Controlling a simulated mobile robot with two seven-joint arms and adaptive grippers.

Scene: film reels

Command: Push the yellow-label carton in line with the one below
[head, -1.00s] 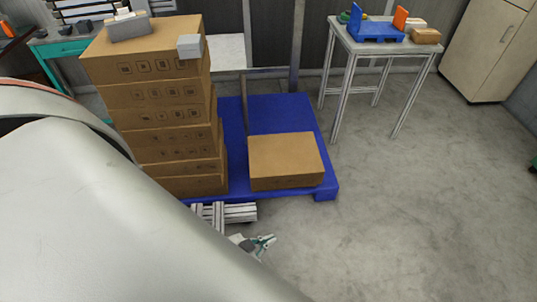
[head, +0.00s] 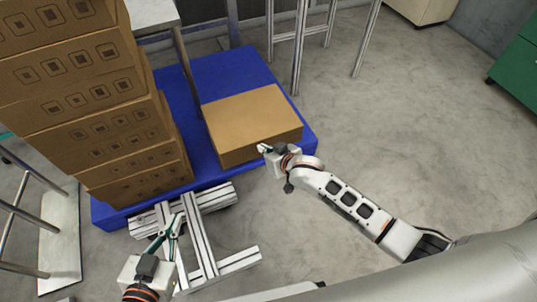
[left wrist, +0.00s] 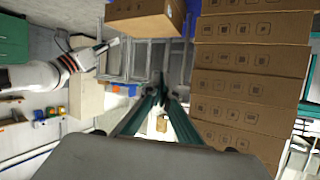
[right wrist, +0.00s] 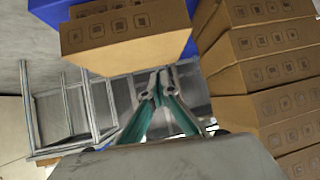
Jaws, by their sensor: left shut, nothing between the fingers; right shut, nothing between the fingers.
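A tall stack of brown cartons (head: 95,105) stands on the left of a blue pallet (head: 218,82); it also shows in the left wrist view (left wrist: 245,85) and right wrist view (right wrist: 275,70). Some edges look staggered. No yellow label is visible, so I cannot tell which carton is the yellow-label one. A single carton (head: 250,120) lies on the pallet, right of the stack. My left gripper (head: 176,222) is shut and empty, low in front of the stack. My right gripper (head: 263,148) is shut and empty near the single carton's front right; contact is unclear.
A frame of metal profiles (head: 205,235) lies in front of the pallet, near my left gripper. A metal-legged table (head: 300,45) stands behind the pallet. A green cabinet (head: 515,65) is at far right. The grey floor on the right is clear.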

